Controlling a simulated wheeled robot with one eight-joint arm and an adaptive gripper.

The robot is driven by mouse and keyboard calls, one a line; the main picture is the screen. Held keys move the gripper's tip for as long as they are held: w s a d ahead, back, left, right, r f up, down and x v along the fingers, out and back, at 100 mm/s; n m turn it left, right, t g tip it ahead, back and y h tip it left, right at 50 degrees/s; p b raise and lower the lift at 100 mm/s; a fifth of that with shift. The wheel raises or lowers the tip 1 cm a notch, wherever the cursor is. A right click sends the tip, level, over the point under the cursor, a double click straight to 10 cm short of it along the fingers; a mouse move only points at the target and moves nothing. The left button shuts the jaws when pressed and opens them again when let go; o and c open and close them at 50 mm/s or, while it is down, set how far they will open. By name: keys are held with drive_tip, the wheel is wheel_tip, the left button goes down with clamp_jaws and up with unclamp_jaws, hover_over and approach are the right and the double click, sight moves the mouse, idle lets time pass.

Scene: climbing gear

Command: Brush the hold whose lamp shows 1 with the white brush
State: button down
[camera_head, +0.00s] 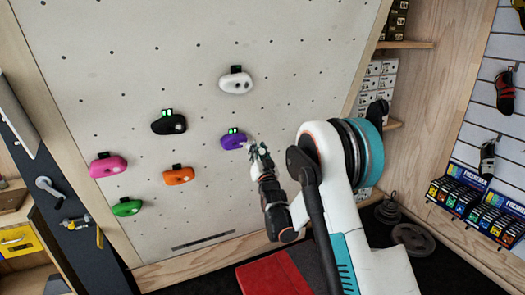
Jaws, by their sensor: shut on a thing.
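My gripper (258,153) is in front of the climbing wall, just right of the purple hold (232,142). It is shut on a small pale thing, apparently the white brush (247,144), whose tip is at the hold's right edge. I cannot tell whether it touches. Other holds on the wall are white (237,84), black (168,126), pink (109,167), orange (178,177) and green (127,208). Each has a small lamp above it.
The pale wall panel (150,60) is dotted with bolt holes. A red mat (268,280) lies below. Boxed shelves (405,44) and weight plates (413,239) are at right. A dark board with tools (70,222) is at left.

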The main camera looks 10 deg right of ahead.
drive_tip(key=shift+w+a+r, duration=0.15)
drive_tip(key=shift+w+r, duration=0.05)
drive_tip(key=shift+w, duration=0.4)
drive_tip(key=shift+b, duration=1.1)
drive_tip(key=shift+s+a, duration=0.15)
drive_tip(key=shift+a, duration=1)
idle(0.3)
drive_tip(key=shift+r, duration=0.1)
